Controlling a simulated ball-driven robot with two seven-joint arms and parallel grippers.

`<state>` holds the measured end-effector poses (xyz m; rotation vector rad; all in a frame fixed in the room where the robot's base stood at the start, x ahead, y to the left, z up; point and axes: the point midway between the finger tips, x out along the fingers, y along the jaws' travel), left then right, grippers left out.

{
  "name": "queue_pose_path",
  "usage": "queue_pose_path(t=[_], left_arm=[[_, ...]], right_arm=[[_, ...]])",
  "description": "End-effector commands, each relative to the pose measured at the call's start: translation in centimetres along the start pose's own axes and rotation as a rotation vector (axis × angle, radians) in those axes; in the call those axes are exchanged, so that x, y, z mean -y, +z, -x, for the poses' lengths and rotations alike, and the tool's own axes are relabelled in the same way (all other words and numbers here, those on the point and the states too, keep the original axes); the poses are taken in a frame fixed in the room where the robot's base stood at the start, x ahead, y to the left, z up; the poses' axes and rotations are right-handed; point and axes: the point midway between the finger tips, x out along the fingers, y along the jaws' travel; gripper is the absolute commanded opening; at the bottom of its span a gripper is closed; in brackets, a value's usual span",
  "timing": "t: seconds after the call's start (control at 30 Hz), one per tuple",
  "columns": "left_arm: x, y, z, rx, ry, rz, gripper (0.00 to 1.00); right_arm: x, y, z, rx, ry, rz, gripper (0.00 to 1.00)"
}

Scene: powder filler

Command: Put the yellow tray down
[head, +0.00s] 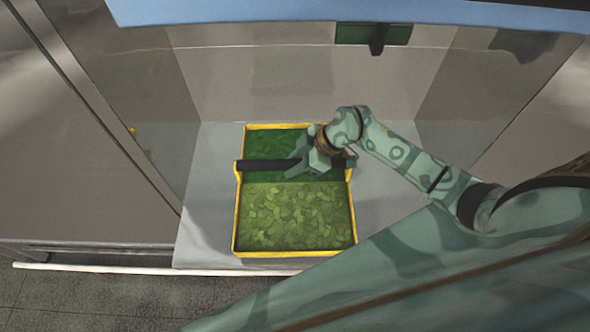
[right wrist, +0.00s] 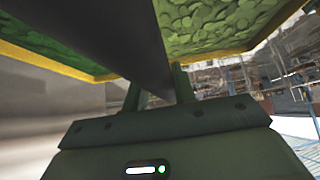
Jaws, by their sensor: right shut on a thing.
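The yellow tray (head: 236,218) is a rectangle with a yellow rim, in the middle of the head view. Its inside has a green leaf pattern, dark at the back and lighter in front. A dark handle bar (head: 264,166) crosses it from side to side. My right gripper (head: 316,158) is shut on this bar, right of its middle. In the right wrist view the fingers (right wrist: 158,97) meet the dark bar (right wrist: 125,45), with the tray's yellow rim (right wrist: 45,62) beyond. I cannot tell whether the tray touches the surface below. My left gripper is not in view.
The tray is over a pale grey surface (head: 205,235) inside a bay with glossy walls (head: 130,100). Bare surface shows on both sides of the tray. A blue edge (head: 300,10) crosses the top. A white rail (head: 100,268) runs along the front left.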

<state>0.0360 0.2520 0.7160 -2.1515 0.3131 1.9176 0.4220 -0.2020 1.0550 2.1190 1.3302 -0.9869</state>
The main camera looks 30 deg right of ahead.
Motion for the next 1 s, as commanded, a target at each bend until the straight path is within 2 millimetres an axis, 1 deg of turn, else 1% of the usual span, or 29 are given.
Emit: queue_pose_path(t=[0.1,0.3,0.57,0.6,0.63,0.67,0.9,1.0], left_arm=[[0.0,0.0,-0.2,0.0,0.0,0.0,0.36],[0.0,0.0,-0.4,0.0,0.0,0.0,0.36],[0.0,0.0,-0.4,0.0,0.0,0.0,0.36],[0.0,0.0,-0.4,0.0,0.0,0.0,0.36],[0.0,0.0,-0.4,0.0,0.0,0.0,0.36],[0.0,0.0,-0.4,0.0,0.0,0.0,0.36],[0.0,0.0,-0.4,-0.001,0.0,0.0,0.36],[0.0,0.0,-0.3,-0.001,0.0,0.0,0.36]], right_arm=[[-0.7,0.5,-0.5,-0.002,0.002,-0.001,0.0],[-0.7,2.2,-2.4,-0.002,0.001,-0.002,0.0],[-0.6,2.6,-2.8,0.001,0.002,0.001,0.0],[-0.5,2.7,-2.8,0.004,0.0,0.0,0.38],[-0.5,2.7,-2.8,0.004,0.0,-0.001,0.46],[-0.6,2.7,-2.8,0.004,0.0,0.0,0.49],[-0.6,2.7,-2.8,0.003,0.0,-0.001,0.49],[-0.6,2.7,-2.2,0.003,0.001,-0.001,0.49]])
